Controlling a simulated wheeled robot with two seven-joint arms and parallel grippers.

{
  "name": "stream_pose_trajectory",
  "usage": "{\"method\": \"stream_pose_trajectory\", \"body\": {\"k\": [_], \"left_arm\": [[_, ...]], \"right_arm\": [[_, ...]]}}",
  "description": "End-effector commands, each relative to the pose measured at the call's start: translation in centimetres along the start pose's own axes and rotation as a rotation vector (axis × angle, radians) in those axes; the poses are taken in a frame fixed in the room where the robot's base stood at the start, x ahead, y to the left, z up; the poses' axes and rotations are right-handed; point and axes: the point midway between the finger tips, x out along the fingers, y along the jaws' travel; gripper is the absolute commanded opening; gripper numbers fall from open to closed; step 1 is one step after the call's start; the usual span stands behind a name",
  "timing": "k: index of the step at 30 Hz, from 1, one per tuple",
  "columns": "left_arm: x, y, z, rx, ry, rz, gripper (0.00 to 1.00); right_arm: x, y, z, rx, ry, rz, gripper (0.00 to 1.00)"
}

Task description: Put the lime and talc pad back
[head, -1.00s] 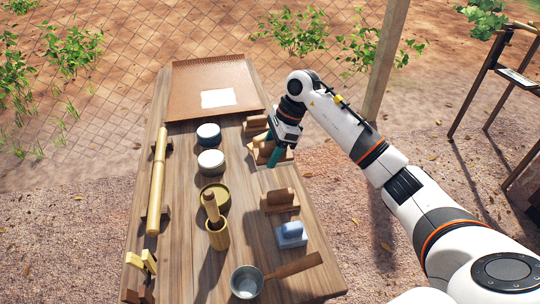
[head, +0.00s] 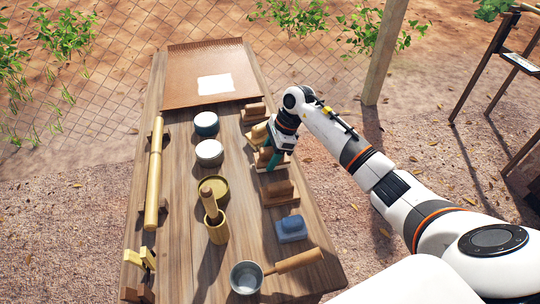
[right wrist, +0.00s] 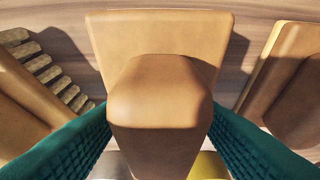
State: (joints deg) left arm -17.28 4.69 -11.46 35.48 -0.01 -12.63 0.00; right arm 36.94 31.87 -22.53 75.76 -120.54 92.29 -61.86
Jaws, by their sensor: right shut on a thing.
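A tan pad (head: 264,166) with a block-shaped handle is in the row along the table's right side. My right gripper (head: 272,157) is over it from above. In the right wrist view, the green fingers are on both sides of the tan handle (right wrist: 160,95), shut on it. The pad's flat base shows beyond the handle. The base is at or close to the table top; contact is partly hidden. I cannot read a label that says which pad is for lime and talc. My left gripper is not in view.
Pads stand close by: a yellowish one (head: 257,133) and a reddish one (head: 253,111) beyond, a brown one (head: 280,193) and a blue one (head: 291,227) nearer. Two round tubs (head: 209,152) (head: 205,123) and a tray (head: 180,92) are to the left.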

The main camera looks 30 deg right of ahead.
Motion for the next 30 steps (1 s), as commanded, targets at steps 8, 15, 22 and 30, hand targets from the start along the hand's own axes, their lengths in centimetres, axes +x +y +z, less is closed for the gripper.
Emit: {"method": "stream_pose_trajectory", "body": {"k": [8, 15, 22, 30], "left_arm": [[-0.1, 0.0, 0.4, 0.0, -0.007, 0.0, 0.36], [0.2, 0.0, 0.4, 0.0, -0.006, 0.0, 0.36], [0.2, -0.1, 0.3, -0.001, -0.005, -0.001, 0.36], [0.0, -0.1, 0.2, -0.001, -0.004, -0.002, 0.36]], "right_arm": [[0.8, 0.0, 0.3, -0.001, 0.001, 0.002, 0.36], [1.1, 0.0, 0.4, -0.001, 0.0, 0.001, 0.67], [1.1, 0.0, 0.4, 0.0, 0.0, 0.001, 0.76], [-0.2, 0.1, 0.4, -0.001, -0.001, 0.004, 0.76]]}}
